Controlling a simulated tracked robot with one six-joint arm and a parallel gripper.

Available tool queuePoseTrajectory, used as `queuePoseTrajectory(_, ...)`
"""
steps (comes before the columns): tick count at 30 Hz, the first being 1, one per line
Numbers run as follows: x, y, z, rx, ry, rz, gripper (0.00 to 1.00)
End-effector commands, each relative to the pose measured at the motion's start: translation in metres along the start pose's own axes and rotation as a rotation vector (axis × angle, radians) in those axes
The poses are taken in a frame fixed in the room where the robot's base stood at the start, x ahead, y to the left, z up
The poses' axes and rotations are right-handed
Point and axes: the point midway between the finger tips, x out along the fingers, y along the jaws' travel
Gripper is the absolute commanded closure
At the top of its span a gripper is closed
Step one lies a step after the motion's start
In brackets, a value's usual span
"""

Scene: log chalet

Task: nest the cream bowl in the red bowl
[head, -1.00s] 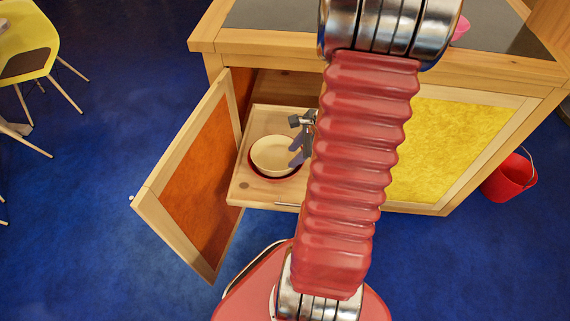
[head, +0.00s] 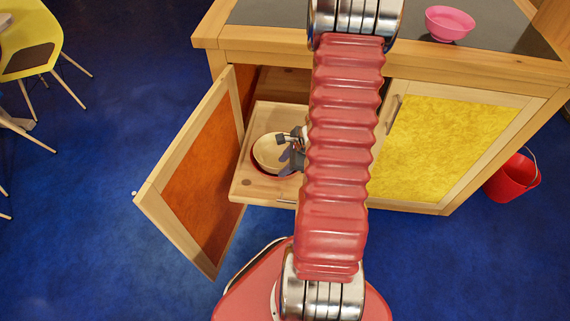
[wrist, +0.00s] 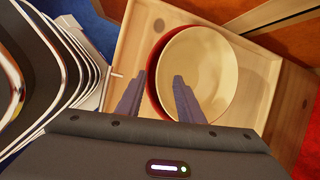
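The cream bowl (head: 266,150) sits inside the red bowl (head: 262,176) on the pull-out wooden shelf of the cabinet. In the wrist view the cream bowl (wrist: 205,75) covers most of the red bowl, whose rim (wrist: 152,82) shows as a crescent on the left. My gripper (head: 290,158) is over the bowls' right side in the head view. One overlaps the cream bowl's interior and the other lies outside the red rim. Whether they touch a bowl cannot be told.
The wooden pull-out shelf (head: 243,184) has a low rim around the bowls. An open orange-panelled door (head: 200,180) stands to its left. The countertop (head: 275,12) above holds a pink bowl (head: 450,22). A red bucket (head: 513,180) stands on the floor at right.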

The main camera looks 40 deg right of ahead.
Motion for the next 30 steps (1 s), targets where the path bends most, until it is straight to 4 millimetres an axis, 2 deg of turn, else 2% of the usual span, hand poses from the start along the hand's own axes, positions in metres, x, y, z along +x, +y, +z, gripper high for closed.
queuePoseTrajectory(5,0.0099,0.0001,-0.0001,-0.001,0.000,0.001,0.66)
queuePoseTrajectory(14,0.0112,-0.0002,-0.0004,0.000,0.001,-0.001,0.66)
queuePoseTrajectory(30,0.0109,-0.0002,-0.0006,0.001,0.001,-0.001,1.00)
